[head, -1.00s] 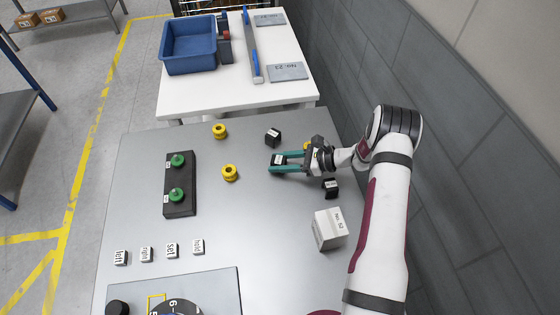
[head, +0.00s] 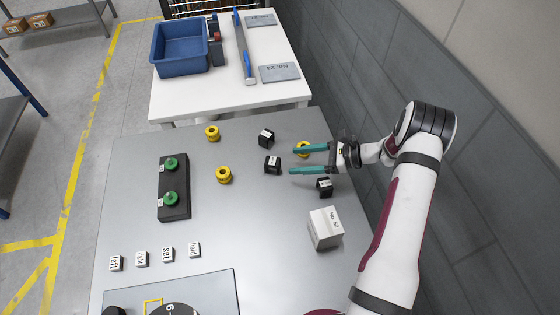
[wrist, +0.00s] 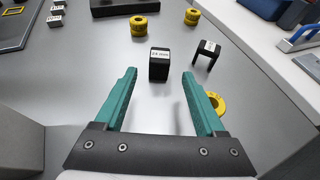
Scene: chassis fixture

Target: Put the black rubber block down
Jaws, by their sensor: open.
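The black rubber block (head: 272,164) stands upright on the grey metal plate (head: 225,215), with a white label on top.
A black bridge-shaped piece (head: 266,138) stands behind the block and another black piece (head: 324,187) in front of my gripper. A yellow spool (head: 303,146) is partly hidden by a finger. A white box (head: 325,228) is nearer; two yellow spools (head: 223,175) stand left.

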